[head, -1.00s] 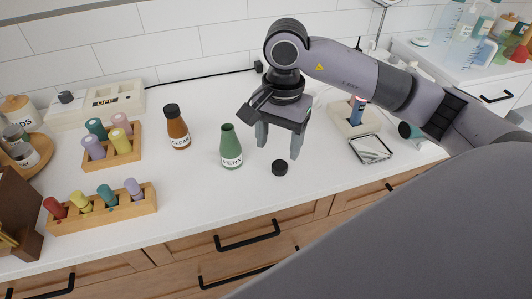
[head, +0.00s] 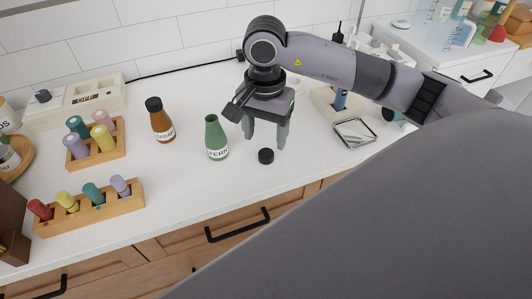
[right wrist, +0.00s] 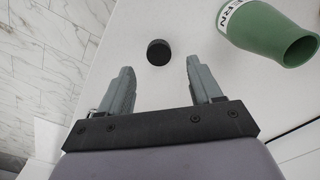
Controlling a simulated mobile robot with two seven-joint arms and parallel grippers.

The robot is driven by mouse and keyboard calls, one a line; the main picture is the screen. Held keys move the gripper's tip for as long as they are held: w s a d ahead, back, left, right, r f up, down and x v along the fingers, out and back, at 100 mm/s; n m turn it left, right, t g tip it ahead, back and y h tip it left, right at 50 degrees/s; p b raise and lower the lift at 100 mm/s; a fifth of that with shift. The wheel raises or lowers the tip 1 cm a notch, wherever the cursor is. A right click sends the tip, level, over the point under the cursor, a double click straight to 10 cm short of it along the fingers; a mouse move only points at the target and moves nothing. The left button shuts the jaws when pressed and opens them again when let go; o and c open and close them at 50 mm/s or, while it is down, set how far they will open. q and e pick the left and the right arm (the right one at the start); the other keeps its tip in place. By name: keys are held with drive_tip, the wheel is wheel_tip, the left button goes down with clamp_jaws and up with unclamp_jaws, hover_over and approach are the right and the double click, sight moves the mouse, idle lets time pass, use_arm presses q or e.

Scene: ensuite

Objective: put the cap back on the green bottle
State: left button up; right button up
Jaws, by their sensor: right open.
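The green bottle (head: 216,138) stands upright and uncapped on the white counter, with a white label on it. It also shows in the right wrist view (right wrist: 268,32), its open mouth toward the lower right. The black cap (head: 266,156) lies on the counter to the right of the bottle. In the right wrist view the cap (right wrist: 158,52) lies beyond the fingertips, between their lines. My right gripper (head: 265,141) is open and empty, pointing down above the counter near the cap. It also shows in the right wrist view (right wrist: 157,75). My left gripper is not in view.
A brown capped bottle (head: 161,122) stands left of the green one. Two wooden racks with coloured rolls (head: 95,144) (head: 90,213) are at the left. A small metal tray (head: 355,133) lies at the right. The counter's front edge is close to the cap.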

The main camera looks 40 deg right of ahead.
sight(266, 152)
drive_tip(key=f+p, duration=0.1)
drive_tip(key=f, duration=0.4)
drive_tip(key=shift+d, duration=0.2)
drive_tip(key=c, duration=1.1)
